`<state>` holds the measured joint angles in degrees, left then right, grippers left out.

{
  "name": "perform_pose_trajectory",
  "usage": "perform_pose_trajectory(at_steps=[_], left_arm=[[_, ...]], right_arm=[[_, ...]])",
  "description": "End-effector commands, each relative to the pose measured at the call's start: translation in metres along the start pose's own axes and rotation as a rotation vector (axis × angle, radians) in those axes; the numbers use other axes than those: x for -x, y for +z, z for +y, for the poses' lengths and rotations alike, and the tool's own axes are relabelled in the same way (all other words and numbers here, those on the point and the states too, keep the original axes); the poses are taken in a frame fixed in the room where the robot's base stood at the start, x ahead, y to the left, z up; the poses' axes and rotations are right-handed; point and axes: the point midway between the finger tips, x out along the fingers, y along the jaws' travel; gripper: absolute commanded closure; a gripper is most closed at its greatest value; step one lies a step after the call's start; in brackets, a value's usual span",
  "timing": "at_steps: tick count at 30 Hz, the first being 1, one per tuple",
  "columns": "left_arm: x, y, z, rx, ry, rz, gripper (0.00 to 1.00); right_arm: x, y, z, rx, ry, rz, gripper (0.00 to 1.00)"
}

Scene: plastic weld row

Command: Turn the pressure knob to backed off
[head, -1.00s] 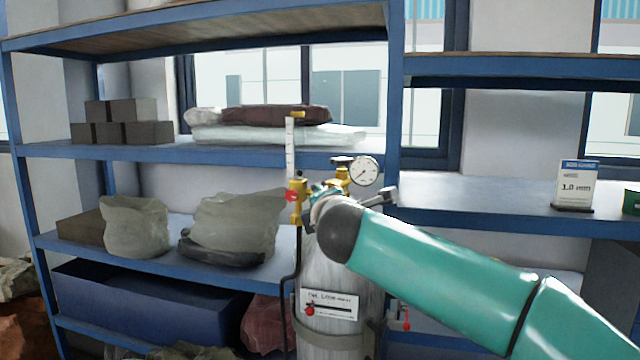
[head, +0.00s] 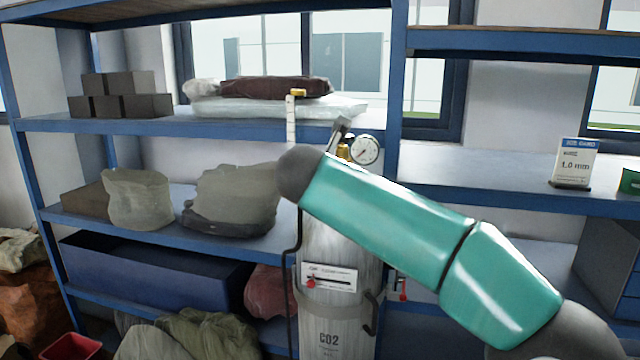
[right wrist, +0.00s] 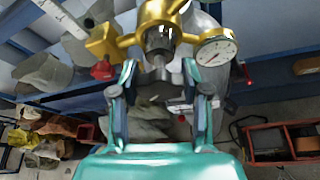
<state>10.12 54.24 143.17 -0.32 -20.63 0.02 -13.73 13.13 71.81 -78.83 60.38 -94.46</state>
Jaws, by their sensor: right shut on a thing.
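The brass regulator (right wrist: 160,16) sits on top of the grey CO2 cylinder (head: 322,250). Its round white gauge (head: 365,149) stands at the right and also shows in the right wrist view (right wrist: 216,51). The dark pressure knob (right wrist: 155,88) juts from the regulator toward my right wrist camera. My right gripper (right wrist: 160,76) has one finger on each side of the knob and is shut on it. In the head view my teal right arm hides the knob and most of the gripper. Which way the knob is turned cannot be told. My left gripper is not in view.
A clear flow tube (head: 291,118) stands left of the regulator, with a red knob (right wrist: 103,70) near it. Blue shelves with grey bags (head: 235,200) and dark boxes (head: 120,105) are behind and to the left.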

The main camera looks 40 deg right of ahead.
Motion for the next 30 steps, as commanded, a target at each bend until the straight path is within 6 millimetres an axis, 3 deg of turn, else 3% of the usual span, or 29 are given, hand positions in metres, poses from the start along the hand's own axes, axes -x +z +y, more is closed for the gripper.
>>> perform_pose_trajectory(at_steps=[9,24,25,30], left_arm=[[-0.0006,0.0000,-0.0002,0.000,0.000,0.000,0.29],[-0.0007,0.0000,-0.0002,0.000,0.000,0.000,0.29],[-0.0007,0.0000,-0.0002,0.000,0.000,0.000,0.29],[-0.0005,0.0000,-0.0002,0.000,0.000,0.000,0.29]], right_arm=[[-0.0021,-0.0065,-0.0009,0.125,-0.056,0.012,0.89],[-0.0023,-0.0069,-0.0012,0.145,-0.066,0.012,0.89],[-0.0024,-0.0070,-0.0012,0.145,-0.066,0.013,0.52],[-0.0018,-0.0051,-0.0010,0.143,-0.063,0.009,0.28]])
